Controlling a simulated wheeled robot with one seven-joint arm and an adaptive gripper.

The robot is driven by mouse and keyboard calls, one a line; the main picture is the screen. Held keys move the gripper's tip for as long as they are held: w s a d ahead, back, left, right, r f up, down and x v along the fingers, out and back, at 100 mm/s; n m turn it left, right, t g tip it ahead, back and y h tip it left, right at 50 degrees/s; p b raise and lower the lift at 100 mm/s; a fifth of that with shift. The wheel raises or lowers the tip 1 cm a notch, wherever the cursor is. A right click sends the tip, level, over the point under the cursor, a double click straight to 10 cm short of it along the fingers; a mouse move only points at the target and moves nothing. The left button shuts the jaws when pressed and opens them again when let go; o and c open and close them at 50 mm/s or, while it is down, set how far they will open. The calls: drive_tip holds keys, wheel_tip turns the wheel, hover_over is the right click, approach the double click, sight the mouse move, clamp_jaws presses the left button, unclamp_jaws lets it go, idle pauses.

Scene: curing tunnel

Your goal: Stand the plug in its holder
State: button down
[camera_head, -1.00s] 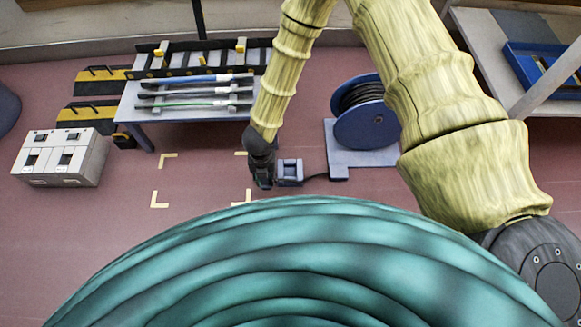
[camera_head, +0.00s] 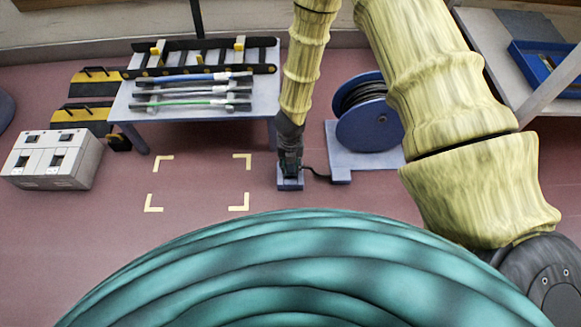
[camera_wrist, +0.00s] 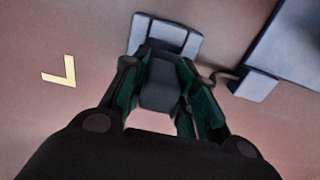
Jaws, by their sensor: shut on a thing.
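My gripper (camera_head: 290,173) points down at the blue-grey holder (camera_head: 290,186) on the floor, just left of the cable reel. In the wrist view my gripper's green-sided fingers (camera_wrist: 160,100) are shut on a dark grey block, which I take to be the plug (camera_wrist: 160,90). The paler holder (camera_wrist: 168,32) shows just beyond and around the plug's far end. The fingers hide the plug's lower part, so I cannot tell how deep it sits. A dark cable (camera_head: 316,175) runs from the holder's right side toward the reel.
The blue cable reel (camera_head: 368,118) stands on its pale base (camera_head: 345,160) close to the right. A table (camera_head: 200,108) with cable lengths is at the back left. Yellow corner marks (camera_head: 238,201) outline bare floor to the left. A grey cabinet (camera_head: 55,160) stands far left.

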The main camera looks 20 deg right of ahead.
drive_tip(key=shift+f+b, duration=0.3)
drive_tip(key=shift+f, duration=0.5)
drive_tip(key=c, duration=1.1)
unclamp_jaws()
drive_tip(key=shift+f, duration=0.1)
wheel_tip(320, 180, up, 12)
drive_tip(key=p, duration=0.7)
